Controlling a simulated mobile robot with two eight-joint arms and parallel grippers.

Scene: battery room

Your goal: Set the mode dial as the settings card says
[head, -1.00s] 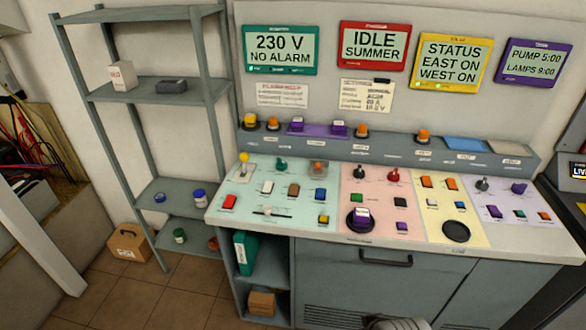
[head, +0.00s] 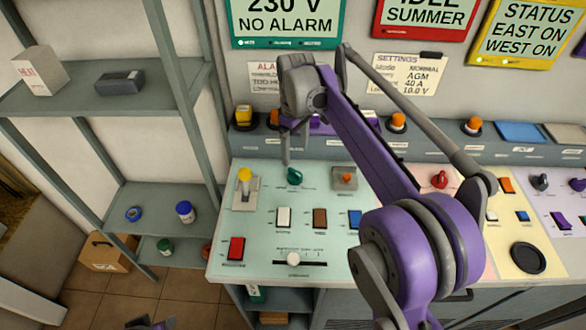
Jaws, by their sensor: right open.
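The settings card (head: 408,74) is on the back wall; its top line seems to read Mode NORMAL, with AGM, 40 A and 10.0 V below. A teal knob (head: 294,176) stands on the pale green panel; its label is too small to read, so I cannot tell if it is the mode dial. My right gripper (head: 294,140) is open and empty, fingers pointing down, in front of the raised ledge and above the teal knob, apparently apart from it. A small part of what seems my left gripper (head: 150,324) shows at the bottom edge; its jaws are unclear.
Close by are a yellow-topped lever (head: 245,178), an orange button (head: 345,178), a slider (head: 293,259) and several rocker switches. A red knob (head: 440,179) and a grey knob (head: 540,182) stand further right. My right arm hides the panel's middle. A shelf rack (head: 110,98) stands left.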

